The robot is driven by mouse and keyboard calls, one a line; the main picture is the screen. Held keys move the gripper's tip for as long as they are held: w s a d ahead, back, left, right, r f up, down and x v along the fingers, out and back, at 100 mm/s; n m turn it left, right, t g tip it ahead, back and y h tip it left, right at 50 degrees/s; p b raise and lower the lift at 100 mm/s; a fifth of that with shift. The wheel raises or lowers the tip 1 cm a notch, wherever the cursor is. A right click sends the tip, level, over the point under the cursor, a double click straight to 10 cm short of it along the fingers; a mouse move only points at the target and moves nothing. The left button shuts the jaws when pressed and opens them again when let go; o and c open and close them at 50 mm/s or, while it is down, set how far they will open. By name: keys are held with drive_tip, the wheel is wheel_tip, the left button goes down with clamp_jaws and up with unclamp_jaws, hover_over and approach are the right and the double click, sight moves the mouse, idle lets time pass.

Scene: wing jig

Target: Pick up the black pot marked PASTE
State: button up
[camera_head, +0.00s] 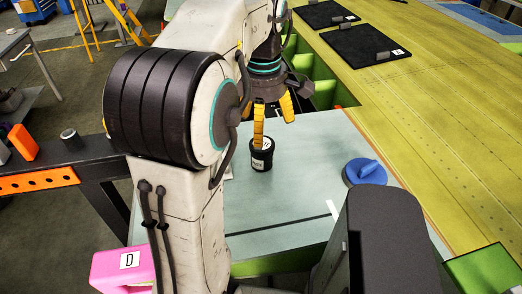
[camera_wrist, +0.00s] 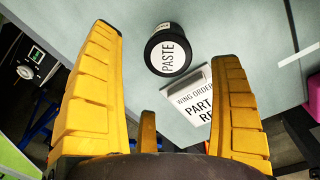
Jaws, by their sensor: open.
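The black pot marked PASTE (camera_head: 262,158) stands upright on the pale grey-green table top (camera_head: 298,190). In the wrist view the pot (camera_wrist: 157,34) shows its round white PASTE label, beyond and between the fingertips. My gripper (camera_head: 272,130) is open and empty, its yellow fingers pointing down above the pot. In the head view one finger overlaps the pot's top edge; I cannot tell whether it touches. The wrist view shows a gap between the pot and both large fingers.
A white card reading WING ORDER (camera_wrist: 196,97) lies close beside the pot. A yellow wing panel (camera_head: 440,130) with black mats (camera_head: 362,45) lies beyond. A pink block marked D (camera_head: 122,268) is at lower left.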

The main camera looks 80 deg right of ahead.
sight(261, 149)
drive_tip(key=n, duration=0.1)
drive_tip(key=a+n, duration=0.1)
drive_tip(key=n, duration=0.1)
drive_tip(key=shift+a+n+y, duration=0.1)
drive_tip(key=shift+n+y, duration=0.2)
drive_tip(key=shift+w+a+f+n, duration=0.1)
drive_tip(key=shift+f+n, duration=0.05)
drive_tip(key=shift+n, duration=0.95)
drive_tip(key=shift+w+d+f, duration=0.1)
drive_tip(key=shift+d+f, duration=0.1)
drive_tip(key=shift+f, duration=1.6)
drive_tip(key=shift+w+d+f, duration=0.1)
drive_tip(key=shift+d+f, duration=0.05)
drive_tip(key=shift+f, duration=1.65)
drive_tip(key=shift+c, duration=0.4)
drive_tip(key=c, duration=1.3)
drive_tip(key=shift+r, duration=0.15)
drive_tip(key=shift+c, duration=0.2)
